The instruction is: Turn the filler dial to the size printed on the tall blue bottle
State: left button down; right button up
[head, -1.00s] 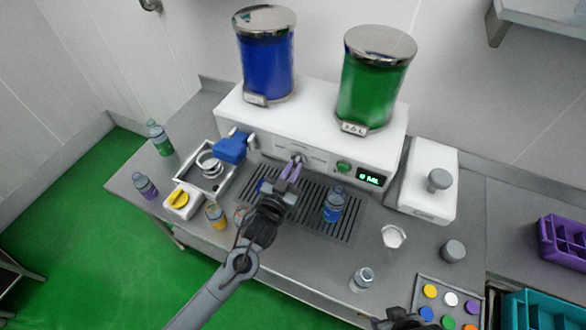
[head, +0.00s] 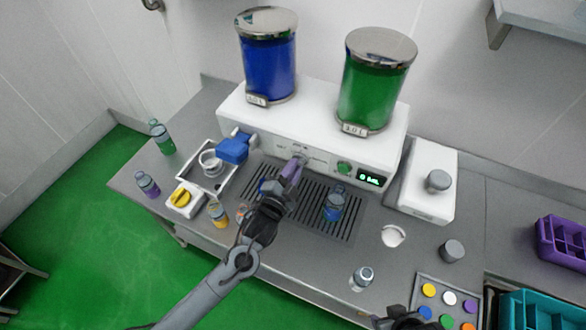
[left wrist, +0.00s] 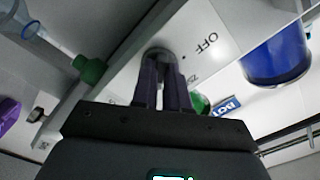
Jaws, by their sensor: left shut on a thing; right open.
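The white filler machine (head: 262,128) carries a blue tank (head: 268,62) and a green tank (head: 370,82). Its dial (left wrist: 159,55) sits on the front panel, with "OFF" printed beside it in the left wrist view. My left gripper (head: 297,165) is shut on the dial; its fingers (left wrist: 163,80) cover part of it, and I cannot tell its setting. A blue bottle (head: 334,205) stands upright on the drip grate; its print is too small to read. My right gripper (head: 400,318) shows only partly at the bottom edge of the head view.
A green button (head: 344,167) and a small display (head: 370,179) are right of the dial. A blue valve handle (head: 233,149) is to the left. Several other bottles stand around. A cap tray (head: 421,280) is at the lower right.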

pick_arm(q)
jog(key=shift+m, duration=0.6)
jog(key=c, duration=1.1)
grip_release()
jog(key=shift+c, duration=0.2)
jog(key=shift+s, duration=0.1)
jog(key=b+v, duration=0.2)
jog(key=v, duration=0.8)
jog(key=shift+s+a, duration=0.25)
jog(key=shift+s, duration=0.05)
